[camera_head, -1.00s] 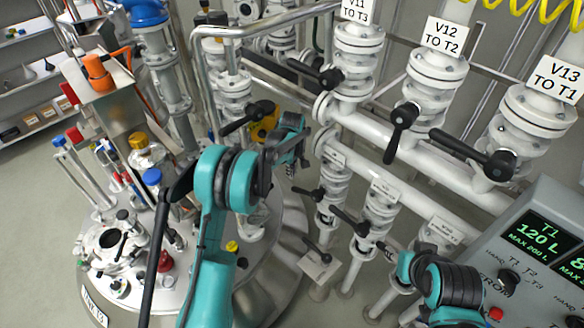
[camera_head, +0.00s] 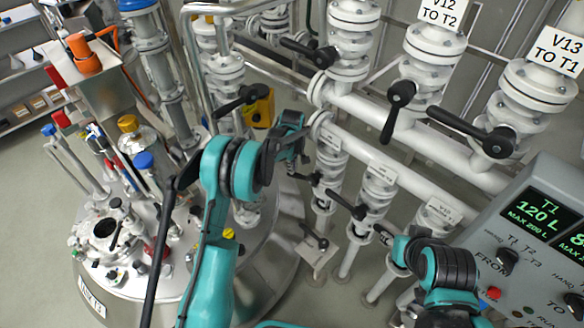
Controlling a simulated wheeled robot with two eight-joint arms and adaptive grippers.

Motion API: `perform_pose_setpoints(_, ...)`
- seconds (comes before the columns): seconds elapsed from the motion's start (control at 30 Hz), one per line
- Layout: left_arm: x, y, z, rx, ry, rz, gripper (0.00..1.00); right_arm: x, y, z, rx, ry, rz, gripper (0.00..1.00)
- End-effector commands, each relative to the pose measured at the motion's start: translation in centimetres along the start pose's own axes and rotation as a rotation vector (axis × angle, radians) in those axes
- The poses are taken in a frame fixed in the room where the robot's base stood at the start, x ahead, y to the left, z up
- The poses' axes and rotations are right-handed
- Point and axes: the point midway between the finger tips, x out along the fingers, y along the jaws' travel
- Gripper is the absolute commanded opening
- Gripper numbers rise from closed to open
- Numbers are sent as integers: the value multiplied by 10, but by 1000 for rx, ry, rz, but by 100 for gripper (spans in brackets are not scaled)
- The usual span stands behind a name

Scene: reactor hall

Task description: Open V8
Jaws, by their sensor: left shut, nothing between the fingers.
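No label that I can read says V8. A lower row of white valves with black lever handles carries small labels too small to read. The left lower valve (camera_head: 327,180) has its handle (camera_head: 308,179) pointing left. The middle lower valve (camera_head: 374,205) has its handle (camera_head: 345,207) pointing up and left. The right lower valve (camera_head: 436,222) is partly hidden by my right arm. My left gripper (camera_head: 297,156) is shut and empty, just left of the left lower valve and above its handle in the picture.
Upper valves V12 (camera_head: 431,55) and V13 (camera_head: 528,100) have black levers above the lower row. A control panel (camera_head: 535,235) reading T1 120 L stands at the right. A steel vessel (camera_head: 125,285) with fittings fills the left. Pipes cross behind the gripper.

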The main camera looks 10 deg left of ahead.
Motion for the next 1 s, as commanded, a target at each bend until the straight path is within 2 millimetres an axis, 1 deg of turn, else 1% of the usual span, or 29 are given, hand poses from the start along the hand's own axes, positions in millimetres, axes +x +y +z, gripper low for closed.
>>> perform_pose_setpoints(0.37, 8, -1, 0, -6, -70, -1, 0, 4, 0, 3, 0, 0, 0, 40)
perform_pose_setpoints(0.53, 15, -1, 3, -8, -122, 0, 0, 8, 0, 6, 0, 0, 0, 40)
perform_pose_setpoints(0.77, 33, -2, 9, -7, -120, 0, 0, 18, 0, 13, 0, 0, 0, 40)
perform_pose_setpoints(1.0, 52, -3, 21, -7, -120, -1, 0, 29, 0, 21, 0, 0, 0, 40)
